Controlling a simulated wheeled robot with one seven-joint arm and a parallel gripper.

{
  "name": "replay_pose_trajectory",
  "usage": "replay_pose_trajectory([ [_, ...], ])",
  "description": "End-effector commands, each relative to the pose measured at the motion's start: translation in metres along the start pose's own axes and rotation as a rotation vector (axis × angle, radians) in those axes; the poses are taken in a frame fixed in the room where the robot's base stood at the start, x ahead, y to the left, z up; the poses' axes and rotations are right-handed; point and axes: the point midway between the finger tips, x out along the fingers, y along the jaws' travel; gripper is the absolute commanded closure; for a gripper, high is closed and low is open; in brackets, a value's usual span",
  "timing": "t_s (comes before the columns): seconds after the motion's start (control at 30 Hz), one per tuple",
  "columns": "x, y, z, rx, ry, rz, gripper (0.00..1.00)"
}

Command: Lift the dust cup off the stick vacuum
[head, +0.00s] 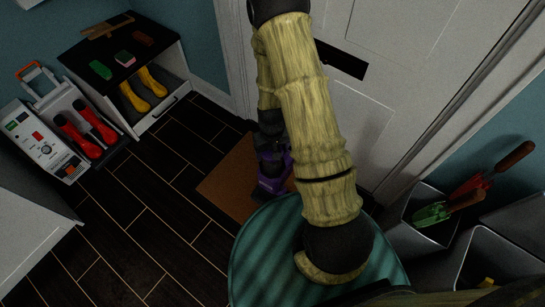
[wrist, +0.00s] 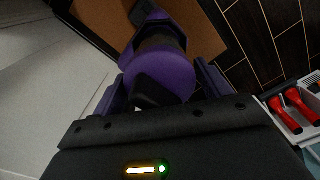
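The stick vacuum's purple dust cup (wrist: 165,75) sits below my gripper (wrist: 160,80) in the wrist view, with a dark band and more purple body beyond it. One purple finger stands on each side of the cup. The fingers are wide apart, and I cannot tell whether they touch it. A black part shows at the near side of the cup. In the head view, purple parts (head: 272,183) show low over the brown mat. My arm hides much of that spot, and the vacuum and the gripper are hard to tell apart there.
A brown mat (head: 220,185) lies before the white door (head: 440,60). A shoe bench (head: 165,112) with yellow boots stands at the back left, beside a rack with red boots (head: 78,138). Grey bins (head: 475,265) with garden tools stand at right. Dark floor at left is clear.

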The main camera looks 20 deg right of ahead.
Motion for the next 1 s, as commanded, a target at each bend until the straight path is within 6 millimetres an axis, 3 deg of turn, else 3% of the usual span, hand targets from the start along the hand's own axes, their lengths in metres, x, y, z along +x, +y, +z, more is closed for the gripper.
replay_pose_trajectory([
  [0.03,0.0,0.0,0.0,0.0,0.0,0.0,0.34],
  [0.17,0.0,0.0,0.0,0.0,0.0,0.0,0.6],
  [0.2,0.0,0.0,0.0,0.0,0.0,0.0,0.62],
  [0.53,-0.006,0.0,0.0,0.0,0.001,0.0,0.62],
  [0.8,-0.041,0.0,-0.001,0.0,0.003,0.0,0.62],
  [1.0,-0.035,0.025,0.04,0.007,-0.004,0.0,0.62],
])
